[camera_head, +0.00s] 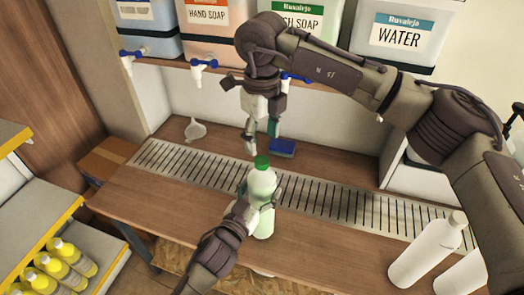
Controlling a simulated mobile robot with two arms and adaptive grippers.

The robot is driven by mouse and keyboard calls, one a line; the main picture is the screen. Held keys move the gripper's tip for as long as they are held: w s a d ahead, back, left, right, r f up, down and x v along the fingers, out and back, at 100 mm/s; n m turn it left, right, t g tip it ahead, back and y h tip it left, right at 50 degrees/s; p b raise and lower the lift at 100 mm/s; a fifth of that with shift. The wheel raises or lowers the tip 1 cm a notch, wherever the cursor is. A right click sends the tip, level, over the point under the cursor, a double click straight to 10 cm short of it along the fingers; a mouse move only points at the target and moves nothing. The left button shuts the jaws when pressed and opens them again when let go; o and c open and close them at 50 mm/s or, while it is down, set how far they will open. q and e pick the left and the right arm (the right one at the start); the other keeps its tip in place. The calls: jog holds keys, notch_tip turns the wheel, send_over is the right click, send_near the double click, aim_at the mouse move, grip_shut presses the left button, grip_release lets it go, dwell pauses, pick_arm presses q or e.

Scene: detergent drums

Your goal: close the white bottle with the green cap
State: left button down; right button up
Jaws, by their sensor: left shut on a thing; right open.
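The white bottle (264,183) stands upright at the front edge of the slatted drain strip, with a pale green tint lower down. The green cap (262,162) sits at the top of its neck; I cannot tell how tightly it is seated. My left gripper (261,191) is shut around the bottle's body from the front. My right gripper (262,138) points down just above and behind the cap. It is open, with nothing between its fingers and apart from the cap.
A metal drain strip (345,205) runs along the wooden counter (320,250). A blue sponge (283,148) and a white funnel (195,129) lie behind. White bottles (428,250) stand at the right front. Labelled drums (401,35) with taps line the shelf above. Yellow bottles (72,255) fill the left rack.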

notch_tip(320, 180, up, 6)
jog(key=shift+f, duration=0.15)
pick_arm(q)
grip_release()
dwell(0.3)
jog(key=v, duration=1.2)
jog(key=shift+f, duration=0.1)
pick_arm(e)
jog(key=shift+f, duration=0.1)
